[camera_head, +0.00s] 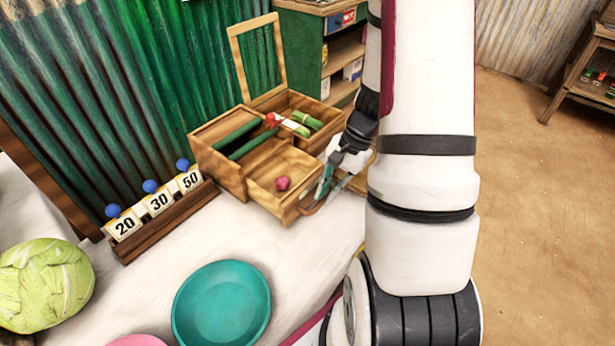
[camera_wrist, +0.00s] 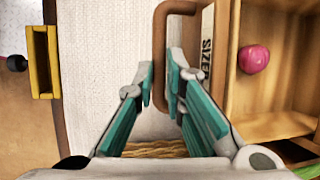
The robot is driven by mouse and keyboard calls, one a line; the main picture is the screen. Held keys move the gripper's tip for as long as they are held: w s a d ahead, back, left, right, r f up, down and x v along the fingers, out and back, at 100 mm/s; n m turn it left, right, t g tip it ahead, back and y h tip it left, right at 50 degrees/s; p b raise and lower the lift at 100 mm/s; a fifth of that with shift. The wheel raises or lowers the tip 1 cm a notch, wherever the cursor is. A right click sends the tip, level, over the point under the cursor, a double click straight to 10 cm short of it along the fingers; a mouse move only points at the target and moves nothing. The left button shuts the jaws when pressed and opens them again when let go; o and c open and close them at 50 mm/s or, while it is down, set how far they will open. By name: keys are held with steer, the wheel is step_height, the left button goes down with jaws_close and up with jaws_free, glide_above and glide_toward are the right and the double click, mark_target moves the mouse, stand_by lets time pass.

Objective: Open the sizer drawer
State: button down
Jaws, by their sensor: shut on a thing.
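The sizer drawer (camera_head: 265,197) stands pulled out from the wooden box (camera_head: 218,167), with its open inside showing. A pink ball (camera_head: 282,183) lies in it. In the wrist view, the drawer (camera_wrist: 276,78) is on the right, with the ball (camera_wrist: 254,59) inside and dark lettering, partly hidden, on its front. My gripper (camera_head: 322,192) is at the drawer's front. In the wrist view, my gripper (camera_wrist: 160,84) is shut on the brown drawer handle (camera_wrist: 160,50), with teal fingers on either side of the bar.
Green cylinders (camera_head: 250,143) lie in the box's upper compartments. A wooden rack (camera_head: 165,222) with cards 20, 30 and 50 stands left of the box. A teal plate (camera_head: 222,305) and a cabbage (camera_head: 45,284) are nearer. White tabletop (camera_head: 315,243) is clear before the drawer.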

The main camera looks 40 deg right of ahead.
steer(key=s, duration=0.2)
steer(key=shift+s+d, duration=0.3)
steer(key=c, duration=1.9)
jaws_free()
steer(key=v, duration=1.2)
steer(key=shift+a+r, duration=0.1)
